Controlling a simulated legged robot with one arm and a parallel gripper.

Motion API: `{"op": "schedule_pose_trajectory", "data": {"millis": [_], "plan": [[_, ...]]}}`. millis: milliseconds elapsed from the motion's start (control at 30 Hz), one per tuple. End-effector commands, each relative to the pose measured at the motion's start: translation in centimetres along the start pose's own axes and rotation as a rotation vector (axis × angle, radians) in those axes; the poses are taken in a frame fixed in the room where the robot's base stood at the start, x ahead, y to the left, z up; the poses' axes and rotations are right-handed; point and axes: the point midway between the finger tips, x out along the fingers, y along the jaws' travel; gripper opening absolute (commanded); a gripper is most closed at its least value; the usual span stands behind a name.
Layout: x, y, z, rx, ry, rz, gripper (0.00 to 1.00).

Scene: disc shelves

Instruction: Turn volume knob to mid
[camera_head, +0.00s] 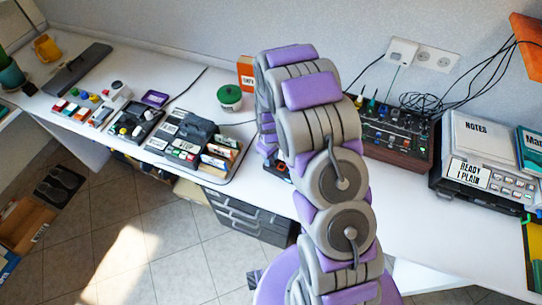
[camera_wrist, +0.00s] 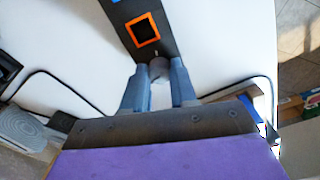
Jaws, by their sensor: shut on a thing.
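In the wrist view, my gripper (camera_wrist: 159,78) has its two blue-grey fingers shut on a small grey round knob (camera_wrist: 158,67). The knob sits at the near end of a dark grey device (camera_wrist: 136,15). An orange-framed black square (camera_wrist: 142,29) and a bit of blue show farther along the device. A small pale mark is visible just past the knob. The knob's scale and exact setting cannot be read. In the head view, my arm hides the gripper and knob; only an edge of a dark device (camera_head: 278,170) shows beside the arm.
The white desk (camera_head: 226,168) around the device is mostly clear.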

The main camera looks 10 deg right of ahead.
Motion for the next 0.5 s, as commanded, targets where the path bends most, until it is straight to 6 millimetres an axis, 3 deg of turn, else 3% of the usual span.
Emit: {"op": "schedule_pose_trajectory", "data": {"millis": [133, 267, 500], "plan": [[0.0, 0.0, 0.0, 0.0, 0.0, 0.0, 0.0], [-0.07, 0.0, 0.01, 0.01, 0.0, 0.0, 0.0], [-0.23, -0.02, 0.03, 0.179, -0.002, -0.001, 0.0]]}}
